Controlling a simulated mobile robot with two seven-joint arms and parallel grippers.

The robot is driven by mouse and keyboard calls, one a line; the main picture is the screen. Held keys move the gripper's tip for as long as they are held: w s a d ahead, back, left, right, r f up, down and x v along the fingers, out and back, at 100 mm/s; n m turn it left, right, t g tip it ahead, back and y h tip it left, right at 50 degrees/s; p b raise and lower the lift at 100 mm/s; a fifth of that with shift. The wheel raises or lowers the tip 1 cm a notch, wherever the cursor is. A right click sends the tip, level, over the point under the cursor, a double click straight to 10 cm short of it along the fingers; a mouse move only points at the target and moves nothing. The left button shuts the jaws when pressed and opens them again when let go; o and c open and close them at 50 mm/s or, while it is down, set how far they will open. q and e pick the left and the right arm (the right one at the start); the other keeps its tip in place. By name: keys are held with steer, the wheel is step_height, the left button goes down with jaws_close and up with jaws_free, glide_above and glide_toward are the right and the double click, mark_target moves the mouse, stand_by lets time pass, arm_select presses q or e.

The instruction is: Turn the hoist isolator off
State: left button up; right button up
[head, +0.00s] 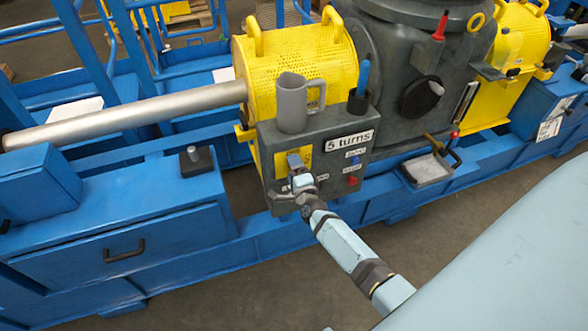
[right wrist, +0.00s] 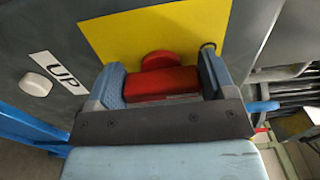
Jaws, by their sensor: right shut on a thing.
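The red isolator handle (right wrist: 160,80) sits on a yellow plate (right wrist: 155,28) on the grey control box (head: 335,150). In the right wrist view it lies between the two blue-grey fingers of my right gripper (right wrist: 165,85), which is shut on it. A rounded red part (right wrist: 160,60) shows behind the handle, against the plate. In the head view my right gripper (head: 297,165) reaches the front of the box and hides the handle and much of the yellow plate. My left gripper is not in view.
The box front carries a "5 turns" label (head: 350,140), a blue button (head: 354,161) and a red button (head: 352,180). A grey jug (head: 293,103) and a blue-handled tool (head: 362,77) stand on top. A white button (right wrist: 35,84) and "UP" label (right wrist: 60,73) are left in the wrist view.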

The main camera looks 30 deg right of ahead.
steer(key=o, duration=0.9)
steer(key=v, duration=1.4)
steer(key=shift+f, duration=0.1)
